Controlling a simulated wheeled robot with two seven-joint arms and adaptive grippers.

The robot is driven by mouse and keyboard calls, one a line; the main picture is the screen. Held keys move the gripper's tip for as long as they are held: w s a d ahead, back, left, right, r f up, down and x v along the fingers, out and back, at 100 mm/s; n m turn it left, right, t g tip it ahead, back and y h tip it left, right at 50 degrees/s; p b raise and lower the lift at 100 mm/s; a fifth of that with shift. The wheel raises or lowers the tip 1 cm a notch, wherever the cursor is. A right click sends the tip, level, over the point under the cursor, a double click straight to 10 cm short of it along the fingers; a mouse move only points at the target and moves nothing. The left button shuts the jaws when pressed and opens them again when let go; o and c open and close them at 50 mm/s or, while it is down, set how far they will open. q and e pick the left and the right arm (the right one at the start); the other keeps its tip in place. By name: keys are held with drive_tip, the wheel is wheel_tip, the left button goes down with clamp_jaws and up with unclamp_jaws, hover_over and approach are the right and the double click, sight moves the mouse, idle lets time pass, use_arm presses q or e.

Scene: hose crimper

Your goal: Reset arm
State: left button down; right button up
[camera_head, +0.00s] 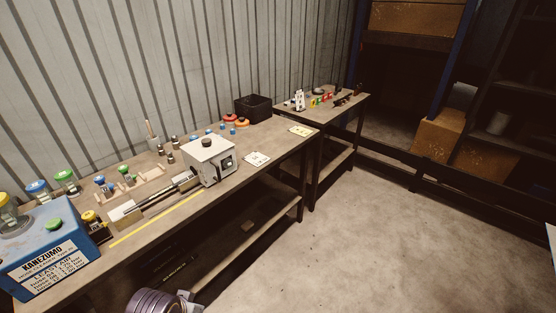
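The long workbench (262,143) runs from the lower left toward the middle along the corrugated wall. On it stand a blue KANEZUMO machine (48,250) at the left and a grey box-shaped machine (209,161) with a black knob on top. A metal rod assembly (160,196) lies to the left of the grey machine and meets it.
Small colored-top parts (125,170) and a black bin (253,108) sit along the bench's back. A second table (352,103) beyond it holds small items. Shelving with cardboard boxes (438,135) stands at the right. The concrete floor (370,235) before the benches is clear.

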use_arm(q)
wheel_tip(320, 180, down, 33)
drive_tip(key=s+g, duration=0.1)
drive_tip(key=s, duration=0.2)
drive_tip(key=s+a+f, duration=0.2)
drive_tip(key=s+f, duration=0.8)
drive_tip(key=s, duration=0.1)
drive_tip(key=s+a+f+g, duration=0.1)
drive_tip(key=s+a+f, duration=0.1)
drive_tip(key=s+f, duration=0.8)
drive_tip(key=shift+s+a+g, duration=0.2)
drive_tip(key=shift+s+g, duration=0.1)
drive_tip(key=shift+s, duration=0.3)
